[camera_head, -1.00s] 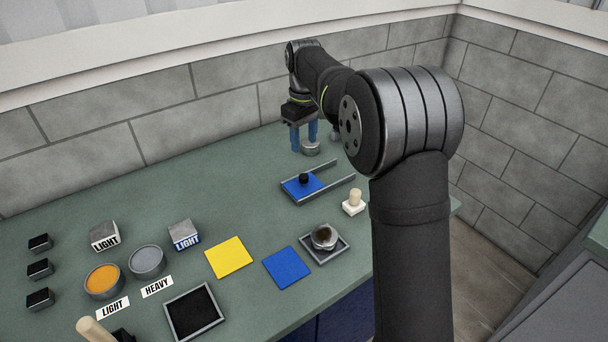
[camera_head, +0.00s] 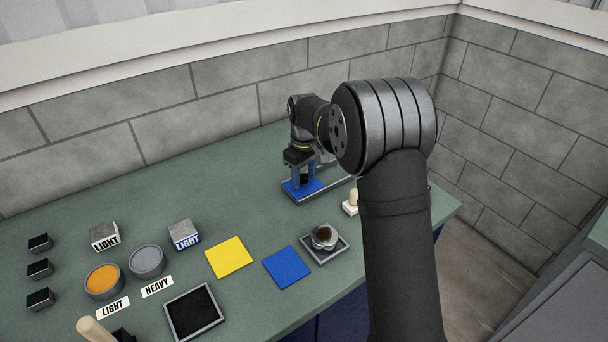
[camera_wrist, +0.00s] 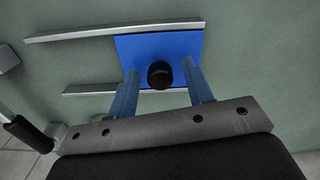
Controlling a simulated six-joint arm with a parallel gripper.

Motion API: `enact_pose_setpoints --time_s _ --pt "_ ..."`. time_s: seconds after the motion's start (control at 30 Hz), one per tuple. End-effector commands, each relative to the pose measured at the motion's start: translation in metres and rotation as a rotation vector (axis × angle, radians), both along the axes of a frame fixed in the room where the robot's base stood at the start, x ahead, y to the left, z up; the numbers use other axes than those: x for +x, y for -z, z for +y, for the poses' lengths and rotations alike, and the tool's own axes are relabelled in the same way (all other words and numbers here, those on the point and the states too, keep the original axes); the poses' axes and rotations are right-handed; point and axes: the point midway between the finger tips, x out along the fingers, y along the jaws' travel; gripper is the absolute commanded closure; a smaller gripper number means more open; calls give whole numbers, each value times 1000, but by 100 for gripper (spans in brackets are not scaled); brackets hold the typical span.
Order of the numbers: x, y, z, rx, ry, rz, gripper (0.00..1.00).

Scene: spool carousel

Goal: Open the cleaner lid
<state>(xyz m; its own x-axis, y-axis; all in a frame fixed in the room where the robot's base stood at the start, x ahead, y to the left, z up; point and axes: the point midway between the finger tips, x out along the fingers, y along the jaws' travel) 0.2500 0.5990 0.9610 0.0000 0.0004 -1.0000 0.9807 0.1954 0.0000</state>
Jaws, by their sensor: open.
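The cleaner lid is a blue plate (camera_head: 311,188) with a black knob (camera_wrist: 160,75). In the wrist view my gripper (camera_wrist: 158,82) is open, with one finger on either side of the knob. I cannot tell whether the fingers touch the knob; gaps show on both sides. My arm hides part of the rails in the head view.
A cream-topped peg (camera_head: 351,203) stands right of the rails. A grey tray (camera_head: 325,248) with a round object is nearer. Blue (camera_head: 289,267) and yellow (camera_head: 229,257) squares lie to its left. The table's back left is clear.

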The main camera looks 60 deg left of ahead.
Motion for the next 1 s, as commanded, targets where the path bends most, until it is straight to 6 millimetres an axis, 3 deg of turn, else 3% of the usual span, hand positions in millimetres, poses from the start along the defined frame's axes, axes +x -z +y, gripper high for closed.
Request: enact_pose_setpoints --time_s 0.03,0.27,0.47,0.8,1.0 --pt "0 0 0 0 0 0 55" --pt "0 0 0 0 0 0 100" --pt "5 0 0 1 1 0 100" --pt "82 -1 1 1 4 -1 100" --pt "101 -1 0 2 0 -1 100"
